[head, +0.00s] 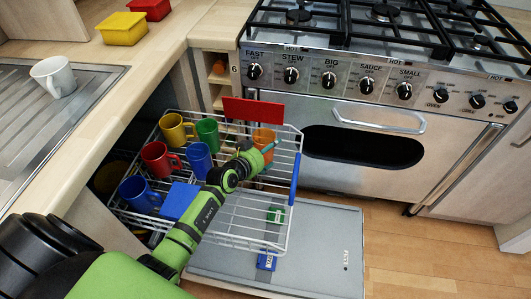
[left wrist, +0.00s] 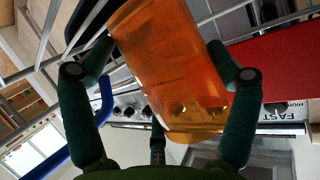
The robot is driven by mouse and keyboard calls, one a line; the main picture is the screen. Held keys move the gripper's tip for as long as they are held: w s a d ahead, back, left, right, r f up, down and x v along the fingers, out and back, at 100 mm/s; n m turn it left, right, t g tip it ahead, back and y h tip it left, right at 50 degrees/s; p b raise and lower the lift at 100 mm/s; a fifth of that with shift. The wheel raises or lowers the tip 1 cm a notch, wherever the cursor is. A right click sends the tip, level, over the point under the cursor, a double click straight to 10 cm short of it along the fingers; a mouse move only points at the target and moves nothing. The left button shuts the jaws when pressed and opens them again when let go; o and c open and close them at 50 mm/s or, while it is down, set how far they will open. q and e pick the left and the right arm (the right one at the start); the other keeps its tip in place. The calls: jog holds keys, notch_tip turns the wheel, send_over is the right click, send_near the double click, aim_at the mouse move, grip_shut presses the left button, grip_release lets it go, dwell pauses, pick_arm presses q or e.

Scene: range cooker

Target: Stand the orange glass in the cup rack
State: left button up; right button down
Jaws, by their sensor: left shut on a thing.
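The orange glass (head: 263,137) is see-through and is at the back right part of the wire cup rack (head: 244,232). My left gripper (head: 262,151) is shut on the glass there. In the left wrist view the orange glass (left wrist: 170,65) lies tilted between the fingers of my left gripper (left wrist: 165,75), with rack wires close beside it. I cannot tell whether the glass touches the rack. My right gripper is not in view.
Yellow (head: 175,130), green (head: 208,132), red (head: 158,158) and blue (head: 199,160) cups stand in the rack's left part. A red panel (head: 253,110) is at its back, a blue one (head: 178,201) in front. The open door (head: 325,245) lies below; the cooker (head: 370,125) is behind.

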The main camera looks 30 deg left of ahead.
pick_arm(q)
jog(key=shift+f, duration=0.2)
jog(key=o, duration=1.2)
jog(key=shift+r, duration=0.15)
jog(key=p+v, duration=0.1)
jog(key=v, duration=0.3)
jog(key=shift+p, duration=0.4)
jog(key=v, duration=0.3)
jog(key=shift+s+p, duration=0.25)
jog(key=shift+p, duration=0.15)
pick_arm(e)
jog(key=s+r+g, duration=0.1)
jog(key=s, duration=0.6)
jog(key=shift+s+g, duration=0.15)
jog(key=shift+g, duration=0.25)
